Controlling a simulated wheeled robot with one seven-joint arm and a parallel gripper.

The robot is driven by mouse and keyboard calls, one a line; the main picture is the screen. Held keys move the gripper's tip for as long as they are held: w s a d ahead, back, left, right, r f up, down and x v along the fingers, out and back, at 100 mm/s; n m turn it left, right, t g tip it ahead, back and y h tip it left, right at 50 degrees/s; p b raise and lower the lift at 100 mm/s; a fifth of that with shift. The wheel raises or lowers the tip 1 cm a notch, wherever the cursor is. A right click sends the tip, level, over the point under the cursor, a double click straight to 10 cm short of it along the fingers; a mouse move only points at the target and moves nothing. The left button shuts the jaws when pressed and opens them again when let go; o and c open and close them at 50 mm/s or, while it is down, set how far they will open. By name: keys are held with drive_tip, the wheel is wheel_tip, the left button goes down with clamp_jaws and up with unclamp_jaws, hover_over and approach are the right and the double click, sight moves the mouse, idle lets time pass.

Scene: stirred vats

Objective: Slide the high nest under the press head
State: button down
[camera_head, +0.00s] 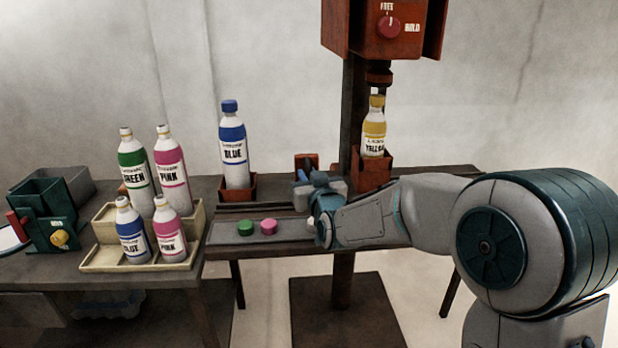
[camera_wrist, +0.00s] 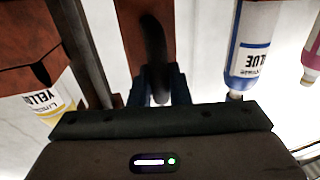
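A tall red-brown nest (camera_head: 373,170) holding a yellow-capped bottle (camera_head: 374,128) stands at the right end of the rail, beneath the red press head (camera_head: 379,77). In the picture, the bottle's cap lines up closely with the head, with a small gap. A lower red-brown nest (camera_head: 253,190) to the left holds a blue bottle (camera_head: 233,150). My gripper (camera_head: 304,177) is between the two nests, at a red-brown plate (camera_head: 306,161). In the wrist view my gripper (camera_wrist: 160,88) has its fingers on both sides of a dark handle (camera_wrist: 154,45), with no clear gap.
The press housing (camera_head: 385,30) carries a red knob marked FREE and HOLD. Green and pink caps (camera_head: 257,227) lie on the grey front strip. A beige tray (camera_head: 98,258) with several bottles and a dark green device (camera_head: 45,215) stand at left.

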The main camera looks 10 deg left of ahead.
drive_tip(key=c, duration=1.4)
unclamp_jaws()
drive_tip(key=shift+s+a, duration=0.1)
drive_tip(key=shift+a, duration=0.2)
drive_tip(key=shift+c, duration=0.2)
drive_tip(key=shift+a, duration=0.1)
drive_tip(key=shift+d, duration=0.2)
drive_tip(key=shift+s+d, duration=0.2)
drive_tip(key=shift+s, duration=0.1)
drive_tip(key=v, duration=1.3)
